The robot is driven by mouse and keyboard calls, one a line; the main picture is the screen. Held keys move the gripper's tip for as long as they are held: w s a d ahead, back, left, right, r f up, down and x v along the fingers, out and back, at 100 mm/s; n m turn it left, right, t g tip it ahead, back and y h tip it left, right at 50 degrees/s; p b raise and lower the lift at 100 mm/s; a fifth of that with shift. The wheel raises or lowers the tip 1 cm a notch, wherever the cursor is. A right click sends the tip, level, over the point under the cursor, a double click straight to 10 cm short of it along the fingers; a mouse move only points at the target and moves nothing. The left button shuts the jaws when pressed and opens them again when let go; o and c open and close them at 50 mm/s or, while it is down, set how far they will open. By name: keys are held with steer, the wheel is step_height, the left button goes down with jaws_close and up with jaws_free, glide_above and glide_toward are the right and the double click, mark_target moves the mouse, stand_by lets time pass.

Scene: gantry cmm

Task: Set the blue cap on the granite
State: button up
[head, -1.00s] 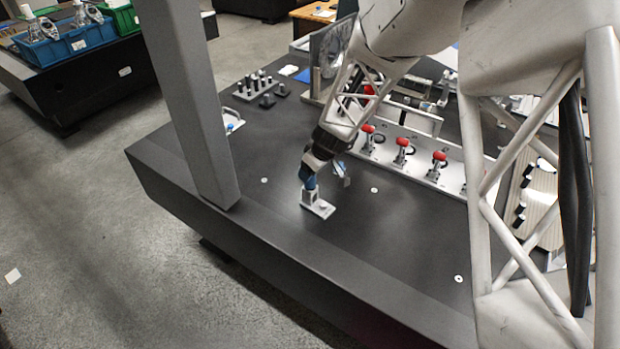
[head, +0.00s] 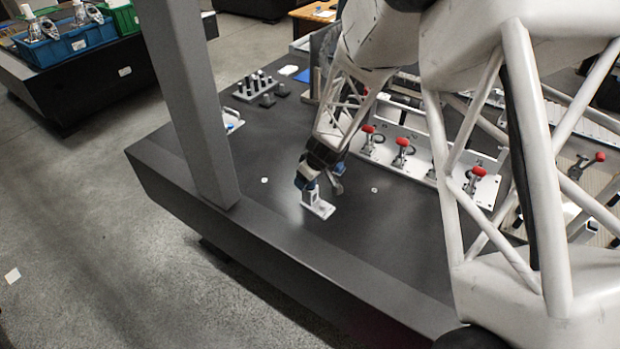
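My gripper (head: 320,184) is low over the granite table (head: 275,220), close to its front edge. I cannot tell whether this blue part is the cap or part of a finger. A grey finger-like part (head: 337,187) hangs to its right, apart from the stand. The view is too small to show what lies between the fingers. A clear and light-blue item (head: 232,121) lies on the granite behind the grey column.
A grey column (head: 190,110) rises at the table's left. A fixture plate with red-handled clamps (head: 402,152) stands to the right. A block with several pins (head: 256,86) is at the back. Blue (head: 60,46) and green (head: 122,18) bins sit on another bench.

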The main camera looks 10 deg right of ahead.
steer(key=c, duration=1.1)
steer(key=shift+o, duration=0.2)
steer(key=shift+r, duration=0.1)
steer(key=shift+r, duration=4.9)
